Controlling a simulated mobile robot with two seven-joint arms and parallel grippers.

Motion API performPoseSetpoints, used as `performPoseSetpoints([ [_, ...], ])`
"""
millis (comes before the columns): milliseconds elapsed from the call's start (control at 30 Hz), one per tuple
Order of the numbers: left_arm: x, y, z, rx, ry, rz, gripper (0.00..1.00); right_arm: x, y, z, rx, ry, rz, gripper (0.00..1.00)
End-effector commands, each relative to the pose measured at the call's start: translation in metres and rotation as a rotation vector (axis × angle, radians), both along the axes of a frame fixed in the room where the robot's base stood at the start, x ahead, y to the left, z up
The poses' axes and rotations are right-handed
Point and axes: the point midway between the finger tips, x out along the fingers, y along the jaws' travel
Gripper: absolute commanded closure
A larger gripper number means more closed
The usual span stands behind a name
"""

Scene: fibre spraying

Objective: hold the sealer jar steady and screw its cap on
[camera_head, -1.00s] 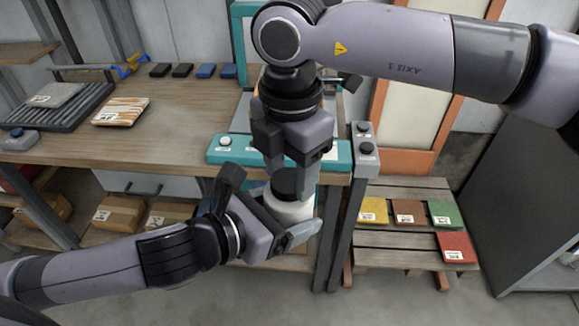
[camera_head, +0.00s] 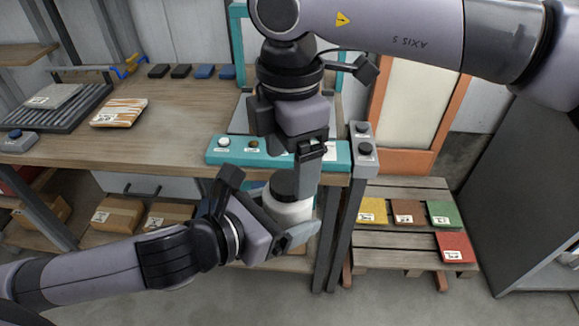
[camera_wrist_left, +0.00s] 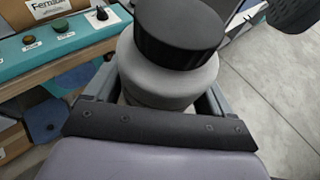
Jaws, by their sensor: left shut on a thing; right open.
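The white sealer jar (camera_head: 289,211) is held in front of the workbench edge by my left gripper (camera_head: 290,236), which is shut on its body. Its black cap (camera_head: 288,186) sits on top of the jar. In the left wrist view the jar (camera_wrist_left: 160,80) stands between my left fingers and the wide black cap (camera_wrist_left: 180,32) covers its top, looking slightly off-centre. My right gripper (camera_head: 300,180) is open, pointing down, with its fingers at and just above the cap. One of its fingers hides part of the jar's right side. I cannot tell whether the fingers touch the cap.
A teal button panel (camera_head: 240,152) runs along the bench front, close behind the grippers. A grey post with black knobs (camera_head: 364,150) stands just right. A pallet (camera_head: 400,190) carries several coloured packets. Boxes (camera_head: 117,213) sit on the lower shelf.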

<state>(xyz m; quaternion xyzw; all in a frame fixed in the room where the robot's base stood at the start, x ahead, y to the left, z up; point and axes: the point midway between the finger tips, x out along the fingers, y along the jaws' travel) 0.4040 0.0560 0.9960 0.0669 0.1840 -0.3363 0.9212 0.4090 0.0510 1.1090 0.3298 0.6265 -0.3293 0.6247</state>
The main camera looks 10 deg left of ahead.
Motion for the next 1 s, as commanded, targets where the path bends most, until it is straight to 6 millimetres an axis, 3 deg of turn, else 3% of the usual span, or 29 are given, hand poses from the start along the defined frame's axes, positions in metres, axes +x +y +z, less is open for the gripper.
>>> performPoseSetpoints([
  [200,0.000,0.000,0.001,-0.001,-0.003,0.000,1.00,0.000,0.001,0.050,0.003,-0.004,0.000,0.17],
  [400,0.000,0.000,0.001,-0.001,-0.003,0.000,1.00,0.001,0.000,0.082,0.001,-0.004,-0.001,0.17],
  [600,0.000,0.000,0.001,-0.001,-0.003,0.000,1.00,0.000,0.000,0.094,0.001,-0.001,0.000,0.17],
  [1000,0.000,0.000,0.001,-0.002,-0.003,-0.001,1.00,0.000,0.000,0.094,0.000,0.000,0.000,0.17],
])
